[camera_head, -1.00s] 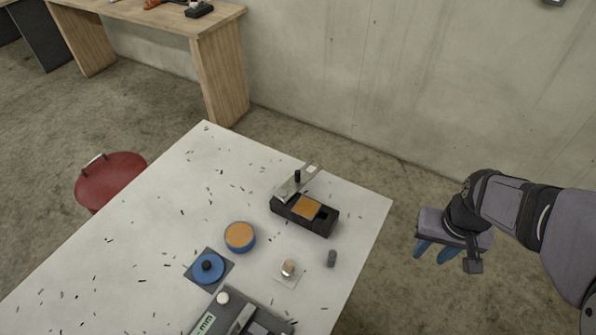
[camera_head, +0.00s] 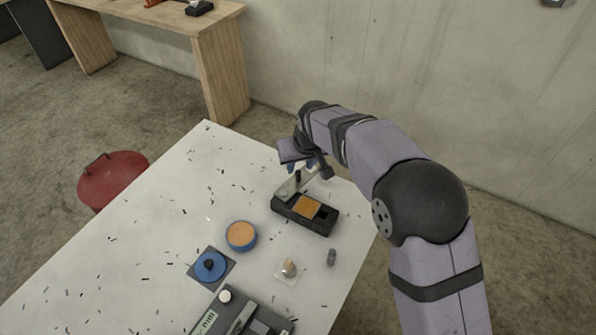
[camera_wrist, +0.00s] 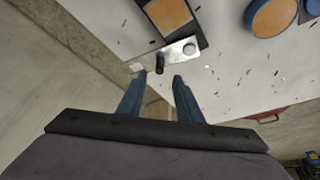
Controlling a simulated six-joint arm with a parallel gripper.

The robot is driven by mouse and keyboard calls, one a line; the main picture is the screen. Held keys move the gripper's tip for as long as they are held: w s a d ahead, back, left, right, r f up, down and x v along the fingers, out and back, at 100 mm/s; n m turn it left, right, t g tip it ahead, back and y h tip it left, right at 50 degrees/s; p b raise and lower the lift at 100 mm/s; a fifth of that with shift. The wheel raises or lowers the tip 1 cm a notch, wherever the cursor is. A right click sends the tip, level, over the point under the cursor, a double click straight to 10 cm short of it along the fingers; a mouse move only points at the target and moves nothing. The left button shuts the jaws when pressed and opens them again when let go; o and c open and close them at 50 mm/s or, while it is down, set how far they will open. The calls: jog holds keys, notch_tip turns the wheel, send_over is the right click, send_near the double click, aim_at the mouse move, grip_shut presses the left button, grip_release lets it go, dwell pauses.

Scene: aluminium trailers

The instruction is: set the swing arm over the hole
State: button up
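A black block (camera_head: 314,224) with an orange pad (camera_head: 306,207) and a dark square hole (camera_head: 323,214) sits near the table's far right corner. The metal swing arm (camera_head: 289,188) is joined to its left end and points away from the hole, out past the block's back edge. A black knob (camera_head: 298,176) stands up on the arm; in the wrist view the knob (camera_wrist: 157,63) is just beyond my fingertips. My gripper (camera_wrist: 159,77) is open and empty, with its blue fingers apart. In the head view my gripper (camera_head: 302,165) hangs over the arm's outer end.
On the white table (camera_head: 130,230) are a blue-rimmed orange disc (camera_head: 241,236), a blue knobbed disc (camera_head: 209,267), a small plate with a rounded peg (camera_head: 288,268), a grey cylinder (camera_head: 331,257) and a grey device (camera_head: 240,318).

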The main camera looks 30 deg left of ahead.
aim_at(298, 172)
jog(key=shift+p+x, duration=1.4)
jog(key=shift+x, duration=2.1)
grip_shut()
